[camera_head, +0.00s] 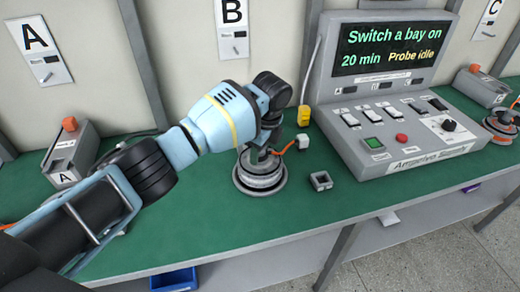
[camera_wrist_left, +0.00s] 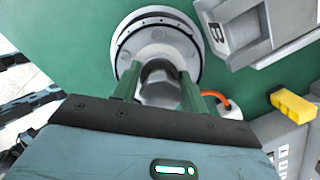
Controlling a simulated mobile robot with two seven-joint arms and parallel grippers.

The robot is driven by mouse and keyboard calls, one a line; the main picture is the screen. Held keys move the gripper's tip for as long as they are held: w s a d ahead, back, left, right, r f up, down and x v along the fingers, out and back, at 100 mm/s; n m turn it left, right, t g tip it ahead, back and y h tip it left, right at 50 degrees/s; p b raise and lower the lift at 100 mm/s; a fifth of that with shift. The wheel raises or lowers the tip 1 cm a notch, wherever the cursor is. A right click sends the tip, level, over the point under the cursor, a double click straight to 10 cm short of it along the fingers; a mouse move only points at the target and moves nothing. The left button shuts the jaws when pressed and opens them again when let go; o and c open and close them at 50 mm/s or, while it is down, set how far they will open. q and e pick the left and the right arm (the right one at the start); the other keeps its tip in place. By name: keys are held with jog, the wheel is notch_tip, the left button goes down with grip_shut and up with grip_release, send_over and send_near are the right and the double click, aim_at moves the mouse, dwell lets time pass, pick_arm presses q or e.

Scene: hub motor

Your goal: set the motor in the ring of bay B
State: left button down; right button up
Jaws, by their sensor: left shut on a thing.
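The motor (camera_head: 260,172) is a grey round disc with an orange cable to a white plug (camera_head: 303,142), below the B sign (camera_head: 232,12). My left gripper (camera_head: 261,151) comes down over it and is shut on its hub. In the left wrist view, the green fingers of the left gripper (camera_wrist_left: 157,85) stand on either side of the motor hub (camera_wrist_left: 160,52). The ring (camera_head: 258,189) shows as a grey rim under the motor. I cannot tell whether the motor is fully seated. My right gripper is out of view.
A console (camera_head: 400,110) with a screen and switches stands to the right. A small square socket (camera_head: 320,181) lies on the green bench between. A box marked B (camera_wrist_left: 238,30) shows beside the motor in the left wrist view. A bay A box (camera_head: 70,155) stands at left.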

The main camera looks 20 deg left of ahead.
pick_arm(q)
jog(key=shift+f, duration=0.45)
dwell(0.5)
jog(key=c, duration=0.9)
grip_release()
jog(key=shift+o, duration=1)
jog(key=shift+s+f, duration=0.1)
jog(key=shift+f, duration=0.15)
jog(key=r, duration=0.5)
jog(key=d+r, duration=0.1)
jog(key=r, duration=0.2)
jog(key=shift+s+d, duration=0.1)
jog(key=shift+f, duration=0.1)
